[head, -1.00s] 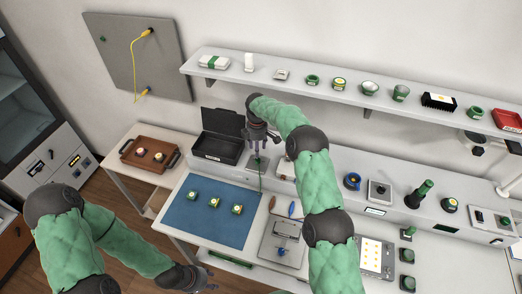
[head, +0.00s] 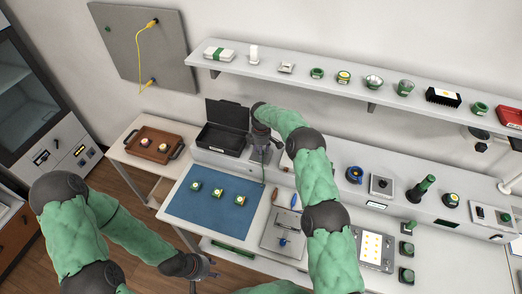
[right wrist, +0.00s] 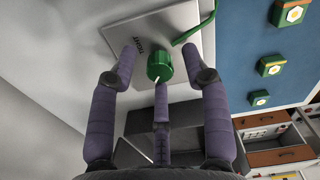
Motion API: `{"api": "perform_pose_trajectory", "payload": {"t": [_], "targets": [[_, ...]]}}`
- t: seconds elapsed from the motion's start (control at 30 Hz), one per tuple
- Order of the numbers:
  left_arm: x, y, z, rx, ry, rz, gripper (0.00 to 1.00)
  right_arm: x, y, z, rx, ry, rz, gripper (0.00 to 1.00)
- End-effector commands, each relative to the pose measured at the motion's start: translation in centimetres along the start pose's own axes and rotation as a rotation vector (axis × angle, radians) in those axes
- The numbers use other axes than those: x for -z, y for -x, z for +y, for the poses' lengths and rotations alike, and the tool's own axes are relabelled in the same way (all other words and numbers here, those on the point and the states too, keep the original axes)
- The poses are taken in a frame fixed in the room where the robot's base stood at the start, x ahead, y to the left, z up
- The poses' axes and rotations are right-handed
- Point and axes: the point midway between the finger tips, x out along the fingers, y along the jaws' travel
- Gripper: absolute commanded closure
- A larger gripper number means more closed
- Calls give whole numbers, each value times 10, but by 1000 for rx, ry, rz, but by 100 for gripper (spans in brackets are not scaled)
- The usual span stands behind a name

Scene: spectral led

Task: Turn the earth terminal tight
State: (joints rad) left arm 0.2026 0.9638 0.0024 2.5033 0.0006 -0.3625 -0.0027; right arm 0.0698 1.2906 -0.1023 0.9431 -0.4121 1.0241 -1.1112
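The earth terminal is a green knob (right wrist: 160,66) with a white line on its side. It stands on a light plate (right wrist: 178,22) with printed lettering, and a green cable runs from the plate. My right gripper (right wrist: 160,72) has its fingers spread around the knob, with gaps at both sides; whether the middle finger touches it I cannot tell. In the head view my right gripper (head: 262,151) is over the plate on the back ledge and hides the knob. My left gripper (head: 207,274) is low in front of the bench, away from the terminal; its fingers are too small to judge.
An open black case (head: 218,139) stands just left of my right gripper. A blue mat (head: 208,213) with three green-and-white blocks lies in front. A brown tray (head: 147,156) is at the left. A wall shelf (head: 300,75) runs behind and above my right arm.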

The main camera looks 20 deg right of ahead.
Motion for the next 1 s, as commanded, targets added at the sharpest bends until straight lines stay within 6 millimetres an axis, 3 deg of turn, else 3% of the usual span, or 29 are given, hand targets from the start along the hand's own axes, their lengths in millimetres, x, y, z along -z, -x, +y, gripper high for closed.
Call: {"api": "perform_pose_trajectory", "payload": {"t": [0.03, 0.13, 0.17, 0.57, 1.0], "targets": [[0, 0, 0, 0, 0, 0, 60, 0, 0, 0, 0, 0, 0, 68], [0, 0, 0, 0, 0, 0, 60, 0, 0, 0, 0, 0, 0, 97], [0, 0, 0, 0, 0, 0, 60, 0, 0, 0, 0, 0, 0, 100], [0, -7, -3, 0, 0, 0, 60, 0, 0, 0, -1, -42, 1, 100], [2, -46, -16, 0, 0, 0, 60, 1, -3, 1, -1, -364, 2, 100]]}}
